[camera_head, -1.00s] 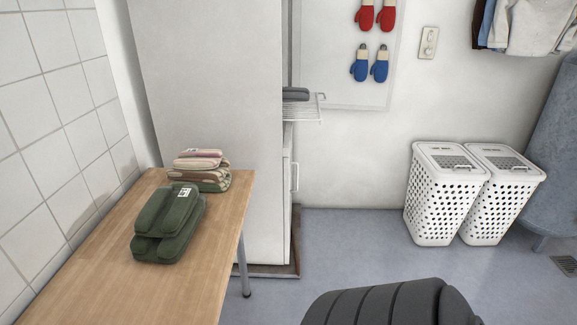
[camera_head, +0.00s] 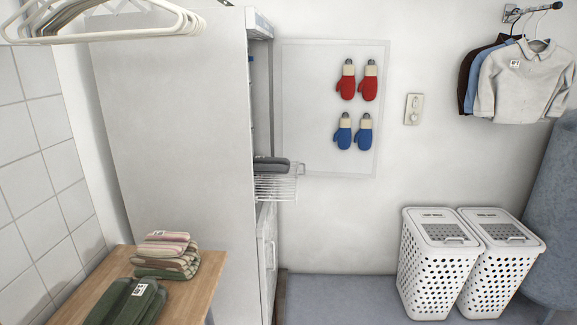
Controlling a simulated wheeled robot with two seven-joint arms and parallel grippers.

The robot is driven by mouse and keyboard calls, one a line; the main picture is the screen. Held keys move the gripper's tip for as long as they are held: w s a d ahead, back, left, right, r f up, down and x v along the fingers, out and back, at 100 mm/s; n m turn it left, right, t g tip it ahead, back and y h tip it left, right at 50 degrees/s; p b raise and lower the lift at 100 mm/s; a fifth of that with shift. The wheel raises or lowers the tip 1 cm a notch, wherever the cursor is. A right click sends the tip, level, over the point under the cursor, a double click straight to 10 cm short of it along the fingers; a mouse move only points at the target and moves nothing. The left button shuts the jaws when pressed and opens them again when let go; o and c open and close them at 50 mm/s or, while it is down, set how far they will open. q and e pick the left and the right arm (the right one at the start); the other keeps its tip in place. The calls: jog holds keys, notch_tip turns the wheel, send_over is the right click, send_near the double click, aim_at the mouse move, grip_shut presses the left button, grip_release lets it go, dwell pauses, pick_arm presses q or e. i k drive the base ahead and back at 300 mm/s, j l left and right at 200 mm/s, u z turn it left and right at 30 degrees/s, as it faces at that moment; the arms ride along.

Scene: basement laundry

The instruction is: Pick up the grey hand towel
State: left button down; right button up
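A dark grey folded cloth (camera_head: 271,164), which looks like the grey hand towel, lies on a white wire rack (camera_head: 277,187). The rack sticks out to the right from the open side of a tall white cabinet (camera_head: 175,130). The left part of the cloth is partly hidden by the cabinet's edge. Neither of my grippers shows in the head view.
A wooden table (camera_head: 196,292) at lower left holds a green folded cloth (camera_head: 118,303) and a striped folded stack (camera_head: 168,256). White hangers (camera_head: 120,27) hang at upper left. White laundry baskets (camera_head: 437,265) stand at right. Red mittens (camera_head: 347,82) hang on a wall panel. Floor (camera_head: 335,300) between is clear.

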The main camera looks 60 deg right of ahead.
aim_at(261, 164)
jog(key=l, duration=0.6)
jog(key=i+l+z, duration=0.1)
jog(key=l, duration=0.5)
jog(key=l+z, duration=0.1)
jog(key=l, duration=0.5)
jog(key=i+l, duration=0.15)
jog(key=l, duration=0.4)
jog(key=i+l+z, duration=0.1)
jog(key=l, duration=0.5)
jog(key=i+l, duration=0.3)
jog(key=l, duration=0.25)
jog(key=i+l+z, duration=0.15)
jog(key=i+l, duration=0.15)
jog(key=l, duration=0.2)
jog(key=i+l, duration=0.35)
jog(key=l, duration=0.15)
jog(key=k+l+z, duration=0.05)
